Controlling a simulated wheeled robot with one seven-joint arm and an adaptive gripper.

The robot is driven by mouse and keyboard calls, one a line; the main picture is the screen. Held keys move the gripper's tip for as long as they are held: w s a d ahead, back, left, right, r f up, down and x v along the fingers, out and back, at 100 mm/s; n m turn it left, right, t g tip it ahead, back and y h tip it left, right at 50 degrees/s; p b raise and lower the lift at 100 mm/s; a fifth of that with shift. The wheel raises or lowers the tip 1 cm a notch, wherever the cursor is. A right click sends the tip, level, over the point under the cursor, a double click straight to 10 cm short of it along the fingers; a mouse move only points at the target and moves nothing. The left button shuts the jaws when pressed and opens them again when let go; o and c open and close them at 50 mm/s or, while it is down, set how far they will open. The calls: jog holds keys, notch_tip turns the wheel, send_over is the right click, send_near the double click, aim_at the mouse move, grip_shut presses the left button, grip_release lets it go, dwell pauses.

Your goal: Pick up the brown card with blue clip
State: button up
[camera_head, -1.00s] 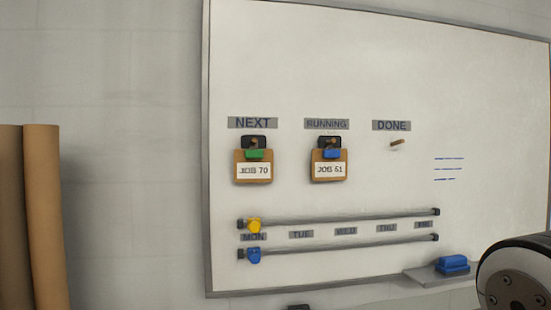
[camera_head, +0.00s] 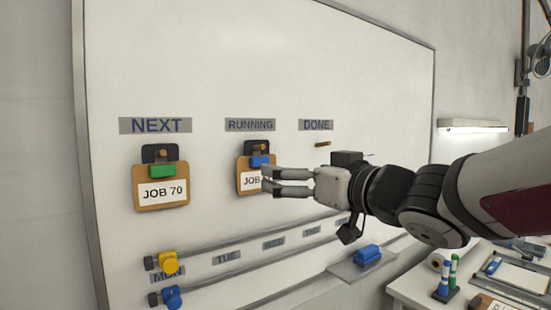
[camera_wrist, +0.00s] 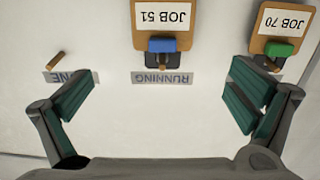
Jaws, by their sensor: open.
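The brown card with the blue clip (camera_head: 246,176) hangs on a peg under the RUNNING label on the whiteboard, with JOB 51 on its white paper. In the head view my gripper (camera_head: 265,181) comes in from the right, its fingertips overlapping the right part of the card. In the wrist view the card (camera_wrist: 163,36) is upside down at the top, beyond the fingers and between their lines. My gripper (camera_wrist: 160,95) is open, with nothing between its fingers. Whether the fingertips touch the card cannot be told.
A brown JOB 70 card with a green clip (camera_head: 160,187) hangs to the left under NEXT. The DONE peg (camera_head: 322,144) is bare. Below run rails with a yellow slider (camera_head: 169,262) and a blue slider (camera_head: 172,297). A blue eraser (camera_head: 367,254) sits on the board's ledge.

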aim_at(262, 162)
jog(key=shift+a+r+p+x, duration=0.1)
jog(key=shift+r+x, duration=0.05)
jog(key=shift+x, duration=2.2)
jog(key=shift+a+r+p+x, duration=0.1)
jog(key=shift+r+p+x, duration=0.05)
jog(key=shift+x, duration=2.15)
jog(key=shift+a+r+p+x, duration=0.1)
jog(key=shift+r+x, duration=0.05)
jog(key=shift+x, duration=2.2)
jog(key=shift+s+d, duration=0.1)
jog(key=shift+s, duration=0.1)
jog(key=c, duration=0.9)
